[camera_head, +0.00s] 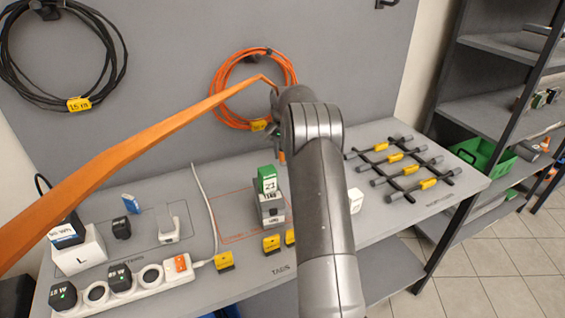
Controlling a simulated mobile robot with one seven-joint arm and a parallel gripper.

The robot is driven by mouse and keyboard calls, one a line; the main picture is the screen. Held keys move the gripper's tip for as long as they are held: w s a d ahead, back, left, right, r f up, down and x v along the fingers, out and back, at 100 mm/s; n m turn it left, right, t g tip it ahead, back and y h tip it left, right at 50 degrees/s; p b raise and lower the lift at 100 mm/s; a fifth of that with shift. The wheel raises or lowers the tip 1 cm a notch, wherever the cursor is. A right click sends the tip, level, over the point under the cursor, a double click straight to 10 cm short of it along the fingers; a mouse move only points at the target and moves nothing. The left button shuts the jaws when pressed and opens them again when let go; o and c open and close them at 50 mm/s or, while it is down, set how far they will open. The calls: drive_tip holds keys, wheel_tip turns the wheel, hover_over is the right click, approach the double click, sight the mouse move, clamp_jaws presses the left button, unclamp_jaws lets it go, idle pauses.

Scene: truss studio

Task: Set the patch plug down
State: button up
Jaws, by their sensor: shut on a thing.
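My gripper (282,157) is mostly hidden behind my own wrist and forearm, over the back middle of the bench. A small part of it shows just right of a green block marked 21 (267,178). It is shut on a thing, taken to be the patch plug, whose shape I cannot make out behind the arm. The green block stands on a grey box (270,207), inside an orange outline on the grey bench top (235,210).
A wide orange band (130,160) crosses the left foreground up to my wrist. A white power strip (125,290), several adapters and yellow tags (271,243) lie at the front left. Crossed black bars (405,170) lie at the right. Coiled cables (232,90) hang behind.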

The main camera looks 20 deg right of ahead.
drive_tip(key=shift+f, duration=1.9)
drive_tip(key=o, duration=1)
drive_tip(key=shift+f, duration=0.15)
